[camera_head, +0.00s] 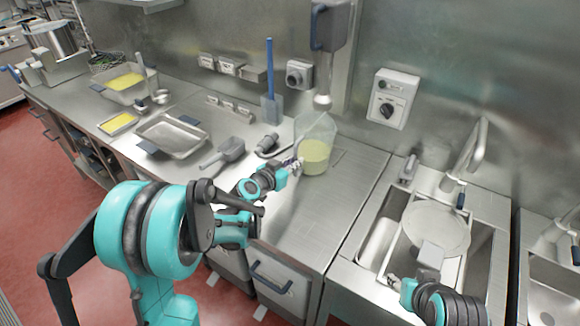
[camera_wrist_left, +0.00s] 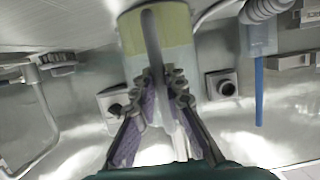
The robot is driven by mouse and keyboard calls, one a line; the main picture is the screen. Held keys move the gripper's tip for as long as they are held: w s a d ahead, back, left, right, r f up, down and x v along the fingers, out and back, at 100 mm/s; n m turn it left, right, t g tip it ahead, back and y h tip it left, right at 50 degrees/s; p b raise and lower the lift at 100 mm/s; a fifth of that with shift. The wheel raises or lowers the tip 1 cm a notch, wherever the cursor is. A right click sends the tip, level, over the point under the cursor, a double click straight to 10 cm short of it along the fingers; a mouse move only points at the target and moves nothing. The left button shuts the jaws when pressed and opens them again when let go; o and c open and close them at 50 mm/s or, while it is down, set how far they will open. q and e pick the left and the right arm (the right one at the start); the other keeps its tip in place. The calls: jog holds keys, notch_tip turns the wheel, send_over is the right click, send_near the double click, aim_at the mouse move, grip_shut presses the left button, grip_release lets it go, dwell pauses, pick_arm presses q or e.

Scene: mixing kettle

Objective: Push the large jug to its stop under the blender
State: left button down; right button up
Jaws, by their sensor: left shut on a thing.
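The large clear jug (camera_head: 315,153) with pale yellow liquid stands upright on the steel counter near the wall. The blender (camera_head: 327,28) hangs on the wall above it, and its pale lower end (camera_head: 322,101) shows at the jug's mouth. My left gripper (camera_head: 296,166) is at the jug's near left side, shut on its handle. In the left wrist view the jug (camera_wrist_left: 180,28) appears upside down, with the handle (camera_wrist_left: 153,45) running between the fingers (camera_wrist_left: 168,86). My right gripper (camera_head: 394,282) is by the sink's front left edge; its jaws are too small to read.
A dark scoop (camera_head: 222,155) and a black hand tool (camera_head: 267,144) lie left of the jug. A blue-handled spatula (camera_head: 270,85) stands against the wall. An empty steel tray (camera_head: 172,136) is farther left. A sink (camera_head: 382,240) with a round pale disc (camera_head: 436,226) is at right.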

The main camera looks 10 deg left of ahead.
aim_at(303, 152)
pick_arm(q)
jog(key=shift+w+d, duration=0.3)
jog(key=shift+w, duration=0.5)
jog(key=shift+w+d, duration=0.3)
jog(key=shift+w, duration=0.5)
jog(key=shift+w+d, duration=0.3)
jog(key=shift+w, duration=0.5)
jog(key=shift+w+d+b, duration=0.1)
jog(key=shift+w+b, duration=0.05)
jog(key=shift+b, duration=0.15)
jog(key=c, duration=1)
grip_release()
jog(key=shift+p+v, duration=0.6)
jog(key=shift+v, duration=2.95)
